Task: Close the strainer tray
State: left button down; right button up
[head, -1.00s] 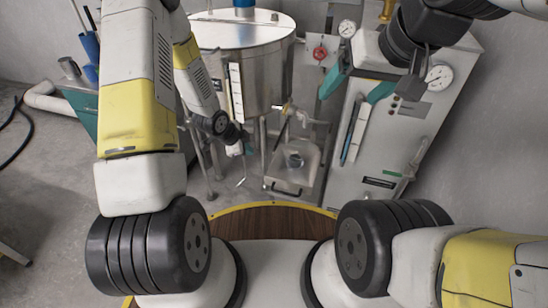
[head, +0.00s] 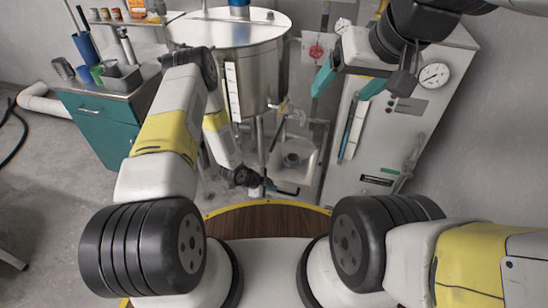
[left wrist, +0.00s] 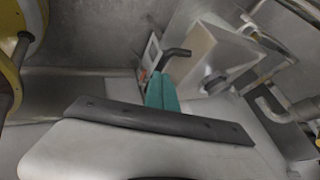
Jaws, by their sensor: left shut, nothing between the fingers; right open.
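The strainer tray (head: 308,158) is a pale metal box low on the floor side of the machine, below the pipes, with a dark round fitting inside. Its black bar handle (head: 287,192) is on the front. My left gripper (head: 268,184) is shut and empty at the left end of that handle; touching or apart I cannot tell. In the left wrist view its teal fingers (left wrist: 161,90) are together just below the handle (left wrist: 175,54), with the tray (left wrist: 207,58) behind. My right gripper (head: 347,82) is open and empty, high in front of the grey cabinet.
A steel tank (head: 255,75) on legs stands behind my left arm. The grey cabinet (head: 400,130) with gauges is to the right of the tray. A teal cabinet (head: 100,125) holding containers is at the left. A pipe (left wrist: 275,110) runs right of the tray.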

pick_arm(q)
jog(key=shift+w+d+f, duration=0.1)
jog(key=shift+w+d, duration=0.15)
jog(key=shift+w, duration=0.45)
jog(key=shift+w+d+f, duration=0.1)
jog(key=shift+w+d, duration=0.15)
jog(key=shift+w, duration=0.4)
jog(key=shift+w+d+f, duration=0.1)
jog(key=shift+w+d, duration=0.15)
jog(key=shift+w, duration=0.45)
jog(key=shift+r, duration=0.1)
